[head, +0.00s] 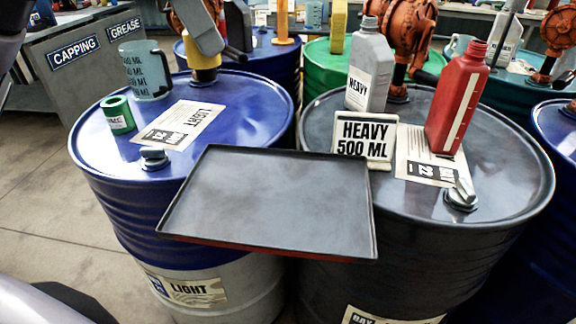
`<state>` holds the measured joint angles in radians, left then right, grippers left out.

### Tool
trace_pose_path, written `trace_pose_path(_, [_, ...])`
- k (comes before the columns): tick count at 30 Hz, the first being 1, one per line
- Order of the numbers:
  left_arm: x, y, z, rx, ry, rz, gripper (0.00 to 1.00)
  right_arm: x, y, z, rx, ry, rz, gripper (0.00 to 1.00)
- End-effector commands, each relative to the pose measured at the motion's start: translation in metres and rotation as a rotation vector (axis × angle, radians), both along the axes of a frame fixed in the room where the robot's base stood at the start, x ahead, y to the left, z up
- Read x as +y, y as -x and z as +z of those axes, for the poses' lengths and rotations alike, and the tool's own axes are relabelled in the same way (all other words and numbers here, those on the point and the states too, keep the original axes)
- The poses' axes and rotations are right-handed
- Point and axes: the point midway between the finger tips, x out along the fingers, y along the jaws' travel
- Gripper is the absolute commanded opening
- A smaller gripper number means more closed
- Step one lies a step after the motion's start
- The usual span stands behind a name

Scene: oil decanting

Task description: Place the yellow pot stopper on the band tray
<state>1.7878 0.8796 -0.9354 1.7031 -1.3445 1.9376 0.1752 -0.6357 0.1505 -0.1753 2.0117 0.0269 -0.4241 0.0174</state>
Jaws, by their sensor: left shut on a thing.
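The yellow pot stopper (202,62) shows as a yellow piece at the top left, in front of the orange pump and over the back of the blue drum. My left gripper (213,47) reaches down from the top edge with grey and dark fingers and is shut on it. The fingers hide its upper part, and its height above the drum is hard to tell. The band tray (270,195) is a black, shallow, empty tray with a red front edge. It lies nearer and lower right of the gripper, across the two front drums. My right gripper is not in view.
The blue drum (245,110) carries a clear jug (146,70), a green can (118,114) and a label card. The dark drum (500,205) carries a grey bottle (372,68), a red bottle (458,105), an orange pump and a HEAVY 500 ML sign (364,140).

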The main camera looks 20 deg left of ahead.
Motion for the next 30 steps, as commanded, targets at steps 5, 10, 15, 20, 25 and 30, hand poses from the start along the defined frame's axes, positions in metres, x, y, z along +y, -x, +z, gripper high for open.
trace_pose_path(5, [0.001,0.000,-0.009,0.001,-0.001,0.000,0.06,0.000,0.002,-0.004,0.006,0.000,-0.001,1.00])
trace_pose_path(10, [0.001,0.001,-0.049,0.005,-0.002,0.001,0.06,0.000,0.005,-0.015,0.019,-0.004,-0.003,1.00])
trace_pose_path(15, [0.001,0.001,-0.095,0.004,-0.002,0.001,0.06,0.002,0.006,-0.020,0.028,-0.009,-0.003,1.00])
trace_pose_path(20, [0.001,0.001,-0.133,0.003,-0.001,0.001,0.06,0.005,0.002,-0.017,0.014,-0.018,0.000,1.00])
trace_pose_path(25, [0.000,0.001,-0.155,0.001,0.001,0.000,0.06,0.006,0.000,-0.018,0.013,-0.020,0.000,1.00])
trace_pose_path(30, [0.000,0.001,-0.171,0.003,0.000,-0.001,0.06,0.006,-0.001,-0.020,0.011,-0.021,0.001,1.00])
